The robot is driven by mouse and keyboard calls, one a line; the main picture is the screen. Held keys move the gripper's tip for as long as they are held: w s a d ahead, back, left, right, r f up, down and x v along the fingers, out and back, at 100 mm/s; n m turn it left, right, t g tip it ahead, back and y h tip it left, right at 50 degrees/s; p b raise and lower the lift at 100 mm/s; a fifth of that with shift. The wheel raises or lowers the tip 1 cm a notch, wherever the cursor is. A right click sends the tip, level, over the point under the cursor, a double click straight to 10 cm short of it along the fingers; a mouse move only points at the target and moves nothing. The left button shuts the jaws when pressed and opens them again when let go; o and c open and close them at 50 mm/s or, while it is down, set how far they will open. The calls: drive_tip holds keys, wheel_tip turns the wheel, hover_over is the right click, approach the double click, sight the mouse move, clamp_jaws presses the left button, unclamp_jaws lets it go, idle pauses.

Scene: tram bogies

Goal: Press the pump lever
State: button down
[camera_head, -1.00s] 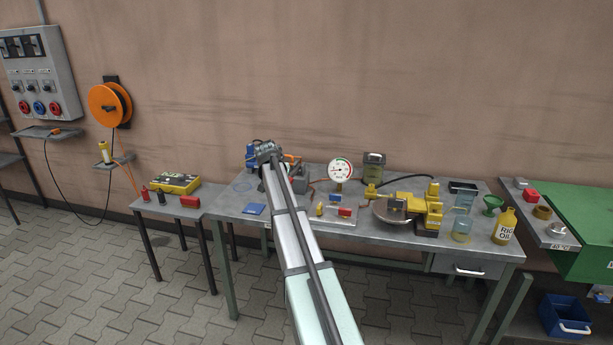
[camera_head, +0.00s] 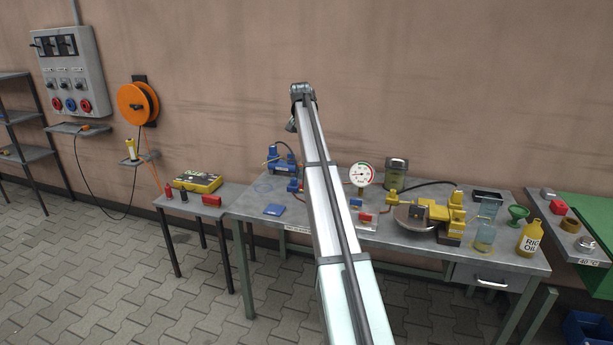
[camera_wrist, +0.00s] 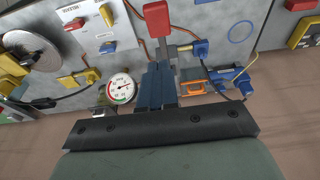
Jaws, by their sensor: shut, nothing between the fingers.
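The pump lever appears in the wrist view as a red grip (camera_wrist: 157,19) on a grey rod, at the top centre. In the head view my arm covers it. My gripper (camera_wrist: 162,70) shows in the wrist view as two blue fingers, shut together and empty. They point toward the lever and overlap the lower part of its rod in the picture. I cannot tell whether they touch it. In the head view my wrist (camera_head: 302,92) is raised above the back of the bench, and the fingertips are hidden.
A pressure gauge (camera_head: 362,174) stands beside my arm; it also shows in the wrist view (camera_wrist: 121,88). A blue device (camera_head: 283,160) stands left of my arm, near a blue-orange valve (camera_wrist: 200,48). A yellow machine (camera_head: 438,212) and an oil bottle (camera_head: 530,238) stand at right.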

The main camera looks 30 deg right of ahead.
drive_tip(key=shift+f, duration=0.1)
idle(0.3)
drive_tip(key=x, duration=1.1)
drive_tip(key=shift+s+a+f, duration=0.15)
drive_tip(key=shift+s+f, duration=0.1)
drive_tip(key=shift+f, duration=0.25)
drive_tip(key=shift+a+f, duration=0.1)
drive_tip(key=shift+f, duration=0.85)
